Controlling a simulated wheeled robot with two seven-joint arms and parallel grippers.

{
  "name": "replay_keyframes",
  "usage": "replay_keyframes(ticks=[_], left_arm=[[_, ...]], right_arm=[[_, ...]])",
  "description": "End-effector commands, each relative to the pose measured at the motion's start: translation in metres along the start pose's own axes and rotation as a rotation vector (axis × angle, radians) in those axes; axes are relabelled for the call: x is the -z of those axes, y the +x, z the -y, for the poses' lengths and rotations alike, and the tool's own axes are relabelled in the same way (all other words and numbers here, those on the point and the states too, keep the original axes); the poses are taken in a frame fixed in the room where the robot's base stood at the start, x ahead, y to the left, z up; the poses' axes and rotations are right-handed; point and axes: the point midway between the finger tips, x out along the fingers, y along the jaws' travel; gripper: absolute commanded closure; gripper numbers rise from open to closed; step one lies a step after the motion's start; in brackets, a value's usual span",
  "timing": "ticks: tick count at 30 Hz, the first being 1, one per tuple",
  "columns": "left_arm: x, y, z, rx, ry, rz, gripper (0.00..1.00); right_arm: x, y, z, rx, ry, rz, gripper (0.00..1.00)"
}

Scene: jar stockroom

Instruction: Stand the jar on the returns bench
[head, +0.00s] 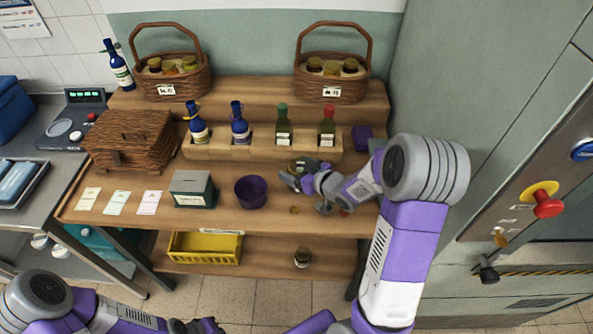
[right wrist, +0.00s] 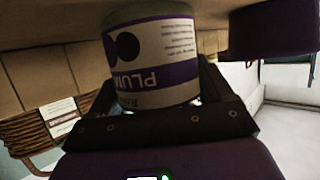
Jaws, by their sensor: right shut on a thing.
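My right gripper (head: 296,181) is over the wooden bench (head: 225,221), in front of the row of bottles. It is shut on a jar (right wrist: 150,55) with a white and purple label reading "PLUM". The label is upside down in the right wrist view, where the basket is inverted too, so the jar looks upright. In the head view the jar is mostly hidden by the gripper. I cannot tell whether it touches the bench top. My left gripper (head: 205,326) is at the bottom edge, away from the bench; its jaws are unclear. No sign marks the returns bench.
A purple bowl (head: 251,192) and a green-grey box (head: 193,189) stand left of the right gripper. Several bottles stand in a wooden rack (head: 262,147) behind. Two baskets (head: 174,84) of jars sit on the upper shelf. Another jar (head: 302,259) stands on the lower shelf.

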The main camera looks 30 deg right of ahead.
Motion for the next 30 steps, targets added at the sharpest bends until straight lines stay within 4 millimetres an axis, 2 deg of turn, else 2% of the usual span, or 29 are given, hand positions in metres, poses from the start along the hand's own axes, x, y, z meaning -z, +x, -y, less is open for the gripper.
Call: replay_keyframes(ticks=[8,9,12,23,26,30], left_arm=[[0.0,0.003,0.001,0.0,0.0,0.0,1.0],[0.0,0.003,0.001,0.0,0.0,0.0,1.0],[0.0,0.002,0.001,0.0,0.0,0.0,1.0],[0.0,-0.003,-0.001,0.0,0.0,0.0,1.0],[0.0,-0.005,-0.002,0.0,0.0,0.0,1.0],[-0.001,-0.012,-0.004,0.0,0.0,0.0,1.0]], right_arm=[[-0.002,0.001,-0.001,-0.001,-0.001,-0.003,0.57],[-0.002,0.001,0.0,-0.001,0.0,-0.001,0.17],[-0.001,0.001,0.0,-0.001,0.0,-0.001,0.02],[0.004,-0.002,0.0,-0.001,0.0,-0.001,0.0],[0.004,-0.018,-0.002,-0.005,0.001,-0.001,0.0],[0.004,-0.049,-0.002,-0.007,0.002,-0.001,0.0]])
